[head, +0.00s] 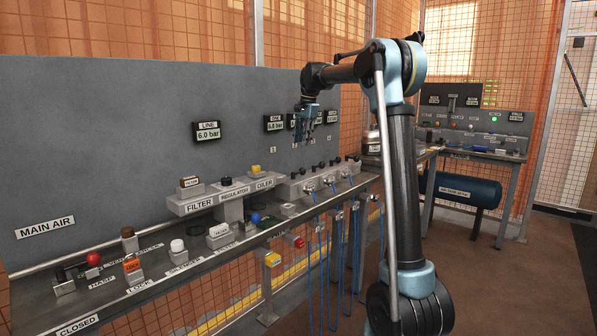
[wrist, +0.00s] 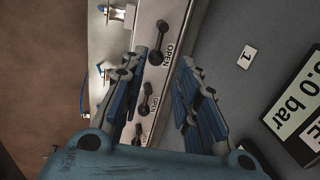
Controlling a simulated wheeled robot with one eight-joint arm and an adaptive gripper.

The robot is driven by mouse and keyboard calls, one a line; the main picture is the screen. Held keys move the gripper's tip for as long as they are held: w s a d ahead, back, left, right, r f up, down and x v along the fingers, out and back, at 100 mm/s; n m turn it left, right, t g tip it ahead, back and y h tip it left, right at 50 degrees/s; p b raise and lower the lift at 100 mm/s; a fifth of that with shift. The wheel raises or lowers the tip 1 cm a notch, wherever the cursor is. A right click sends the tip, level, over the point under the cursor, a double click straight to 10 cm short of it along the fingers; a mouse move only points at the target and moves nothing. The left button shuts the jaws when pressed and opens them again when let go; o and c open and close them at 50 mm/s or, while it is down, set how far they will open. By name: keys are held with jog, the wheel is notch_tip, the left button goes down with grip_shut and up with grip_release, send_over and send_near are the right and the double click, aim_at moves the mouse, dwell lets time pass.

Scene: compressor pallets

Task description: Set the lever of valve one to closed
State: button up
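My gripper (head: 307,118) hangs above the row of valve levers on the bench in the head view. In the wrist view its fingers (wrist: 162,68) are spread apart with nothing between the tips. The black lever (wrist: 158,42) nearest the number 1 plate (wrist: 246,58) looks to be that of valve one. It lies just beyond the fingertips, apart from them, with one end beside the word OPEN. More black levers (wrist: 147,99) follow lower in the wrist view, between the fingers. In the head view the levers are small on the grey manifold (head: 288,188).
The grey back panel (head: 110,150) carries pressure displays, including a line display (head: 207,132). The filter unit (head: 198,202) stands left of the manifold. Blue cords (head: 328,260) hang from the bench front. A second bench (head: 480,153) stands at the far right.

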jog(key=f, duration=0.4)
jog(key=w+a+f, duration=0.1)
jog(key=f, duration=0.4)
jog(key=a+f, duration=0.1)
jog(key=f, duration=0.3)
jog(key=shift+w+f, duration=0.3)
jog(key=shift+c, duration=0.3)
